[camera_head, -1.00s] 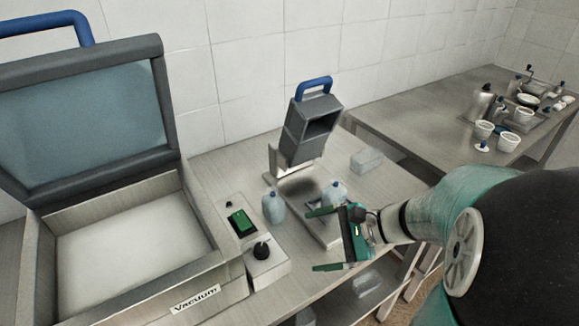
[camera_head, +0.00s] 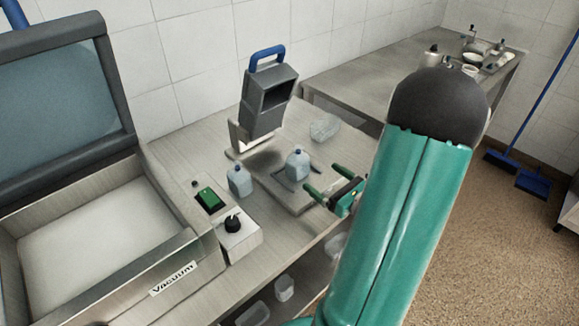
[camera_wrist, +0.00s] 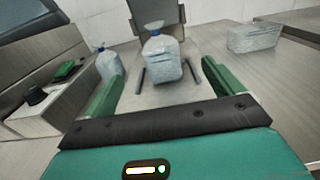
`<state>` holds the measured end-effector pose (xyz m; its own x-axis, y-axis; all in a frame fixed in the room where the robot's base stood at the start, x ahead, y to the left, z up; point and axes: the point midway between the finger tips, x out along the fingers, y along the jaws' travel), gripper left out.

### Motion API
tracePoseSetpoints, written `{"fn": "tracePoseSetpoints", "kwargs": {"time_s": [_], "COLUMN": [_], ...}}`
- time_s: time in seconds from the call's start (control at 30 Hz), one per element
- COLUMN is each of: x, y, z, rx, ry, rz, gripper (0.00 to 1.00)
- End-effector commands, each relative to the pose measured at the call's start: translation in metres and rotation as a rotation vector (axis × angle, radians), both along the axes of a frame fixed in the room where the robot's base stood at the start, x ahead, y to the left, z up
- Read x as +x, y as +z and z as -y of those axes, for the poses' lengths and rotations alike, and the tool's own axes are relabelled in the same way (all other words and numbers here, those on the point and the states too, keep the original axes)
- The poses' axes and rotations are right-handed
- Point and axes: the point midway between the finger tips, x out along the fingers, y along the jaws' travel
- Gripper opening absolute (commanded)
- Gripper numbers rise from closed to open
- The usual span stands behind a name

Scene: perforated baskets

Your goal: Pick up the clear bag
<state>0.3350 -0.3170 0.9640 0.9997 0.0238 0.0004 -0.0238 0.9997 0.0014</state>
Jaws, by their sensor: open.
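A clear, bluish bag with a dark blue top (camera_head: 298,165) stands upright on the low metal plate of the grey sealing device. In the wrist view the bag (camera_wrist: 161,58) is straight ahead, in line with the gap between my fingers. A similar bag (camera_head: 239,181) stands to its left, beside the switch box; it also shows in the wrist view (camera_wrist: 109,64). My gripper (camera_head: 323,181) is open and empty, just right of the plate bag, its green fingers pointing towards it. The bag looks beyond the fingertips; contact is not visible.
The grey device (camera_head: 268,92) with a blue handle rises behind the bag. A clear block-shaped item (camera_head: 325,127) lies to the right. The vacuum machine (camera_head: 120,240) and switch box (camera_head: 235,237) are on the left. A second table (camera_head: 390,75) stands behind.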

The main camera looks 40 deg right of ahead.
Motion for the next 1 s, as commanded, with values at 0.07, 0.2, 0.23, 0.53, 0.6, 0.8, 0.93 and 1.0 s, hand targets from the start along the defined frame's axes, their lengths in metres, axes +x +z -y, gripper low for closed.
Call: {"fn": "tracePoseSetpoints", "kwargs": {"time_s": [0.07,0.2,0.23,0.53,0.6,0.8,0.93,1.0], "x": [0.012,0.039,0.045,0.08,0.085,0.114,0.13,0.133], "y": [0.0,0.0,0.0,0.0,0.0,0.001,0.001,0.001], "z": [0.0,-0.001,-0.001,-0.003,-0.004,-0.007,-0.007,-0.007], "rx": [-0.002,-0.001,-0.001,-0.001,-0.001,-0.002,-0.002,-0.002], "ry": [0.004,0.004,0.003,0.003,0.004,0.008,0.006,0.005], "rz": [0.0,-0.001,0.0,-0.001,-0.001,-0.001,-0.001,-0.002], "gripper": [0.93,0.93,0.93,0.93,0.93,0.93,0.93,0.93]}}
